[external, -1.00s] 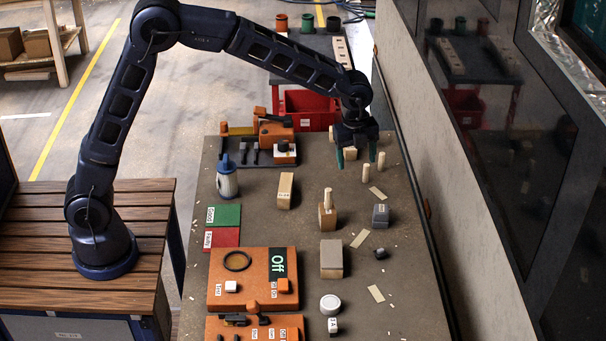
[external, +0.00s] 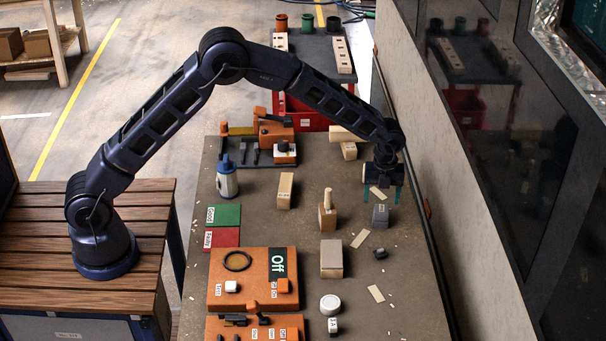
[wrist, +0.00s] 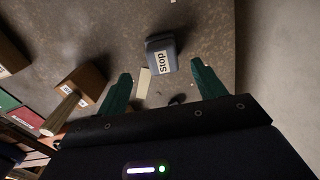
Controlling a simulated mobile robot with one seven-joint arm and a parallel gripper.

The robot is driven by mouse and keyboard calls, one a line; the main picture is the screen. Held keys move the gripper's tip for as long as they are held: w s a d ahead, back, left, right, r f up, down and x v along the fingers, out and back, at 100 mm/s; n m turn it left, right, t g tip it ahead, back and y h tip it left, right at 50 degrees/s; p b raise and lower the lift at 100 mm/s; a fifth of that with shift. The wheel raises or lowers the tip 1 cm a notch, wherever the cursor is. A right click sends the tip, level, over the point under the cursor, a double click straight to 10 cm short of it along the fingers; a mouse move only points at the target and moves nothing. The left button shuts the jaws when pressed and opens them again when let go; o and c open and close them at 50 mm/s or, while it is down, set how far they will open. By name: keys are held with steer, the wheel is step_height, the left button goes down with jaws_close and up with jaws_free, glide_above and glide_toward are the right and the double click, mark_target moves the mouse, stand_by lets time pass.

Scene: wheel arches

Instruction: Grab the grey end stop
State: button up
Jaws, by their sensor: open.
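The grey end stop (external: 380,215) is a small block standing on the right part of the workbench. In the wrist view the end stop (wrist: 159,43) shows a white "Stop" label. My gripper (external: 383,195) points down just above and behind it. In the wrist view my green fingers (wrist: 161,72) are open and empty, with the end stop a little beyond the tips, roughly centred between them. I cannot tell the exact height of the tips above it.
A wooden block with a peg (external: 327,215) stands left of the end stop; it also shows in the wrist view (wrist: 83,84). A grey-topped block (external: 331,260) and a small dark piece (external: 380,253) are nearer the camera. A wall (external: 450,200) runs along the right.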

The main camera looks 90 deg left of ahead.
mark_target(382, 208)
steer(key=f, duration=0.7)
steer(key=shift+w+f, duration=0.15)
steer(key=shift+w, duration=0.05)
steer(key=c, duration=1.1)
